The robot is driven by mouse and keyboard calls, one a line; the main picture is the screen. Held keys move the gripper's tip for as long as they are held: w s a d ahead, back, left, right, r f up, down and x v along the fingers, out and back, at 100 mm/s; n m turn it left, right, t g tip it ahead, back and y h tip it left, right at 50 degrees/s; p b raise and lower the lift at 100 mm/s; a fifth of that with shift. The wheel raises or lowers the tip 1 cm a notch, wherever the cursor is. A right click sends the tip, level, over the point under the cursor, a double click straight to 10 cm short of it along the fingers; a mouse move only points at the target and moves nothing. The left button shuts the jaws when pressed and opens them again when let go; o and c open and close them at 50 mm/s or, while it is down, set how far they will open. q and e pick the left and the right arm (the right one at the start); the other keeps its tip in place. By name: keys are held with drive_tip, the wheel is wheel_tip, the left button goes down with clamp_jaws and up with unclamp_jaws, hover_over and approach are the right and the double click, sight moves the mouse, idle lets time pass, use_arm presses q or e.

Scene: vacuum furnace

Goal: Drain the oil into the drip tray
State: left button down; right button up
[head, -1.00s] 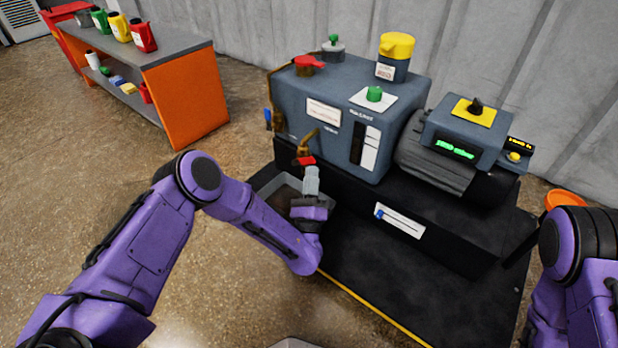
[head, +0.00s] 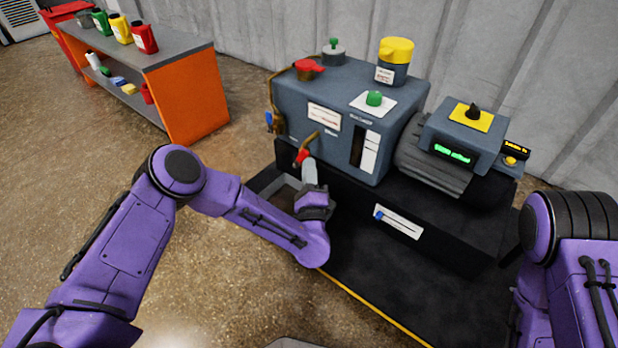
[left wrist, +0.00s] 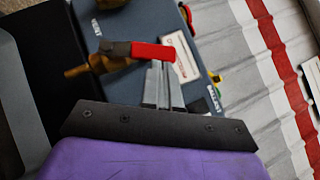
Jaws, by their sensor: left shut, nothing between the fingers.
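The pump (head: 330,115) is a blue-grey housing on a black base. Its brass drain valve (head: 311,141) with a red handle (head: 302,156) is low on the front left. The drip tray (head: 262,183) is on the floor-side ledge below the valve, partly hidden by my left arm; I cannot tell whether it holds oil. My left gripper (head: 309,166) is shut and empty, its tips close to the red handle. In the left wrist view the fingers (left wrist: 163,85) are together, just below the red handle (left wrist: 152,51), beside the brass valve (left wrist: 90,66). Contact is unclear. My right gripper is out of view.
The motor (head: 440,165) is on the right. An orange workbench (head: 186,95) with bottles stands back left. Floor at left is clear.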

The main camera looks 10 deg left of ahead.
sight(302, 151)
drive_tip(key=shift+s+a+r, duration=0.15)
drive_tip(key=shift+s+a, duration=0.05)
use_arm(q)
drive_tip(key=shift+w+a+r, duration=0.25)
drive_tip(key=shift+a+r, duration=0.25)
drive_tip(key=shift+r, duration=0.1)
drive_tip(key=shift+w+a+r, duration=0.2)
drive_tip(key=shift+a+r, duration=0.25)
drive_tip(key=shift+r, duration=0.1)
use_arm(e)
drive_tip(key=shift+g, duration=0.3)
use_arm(q)
drive_tip(key=shift+a, duration=0.1)
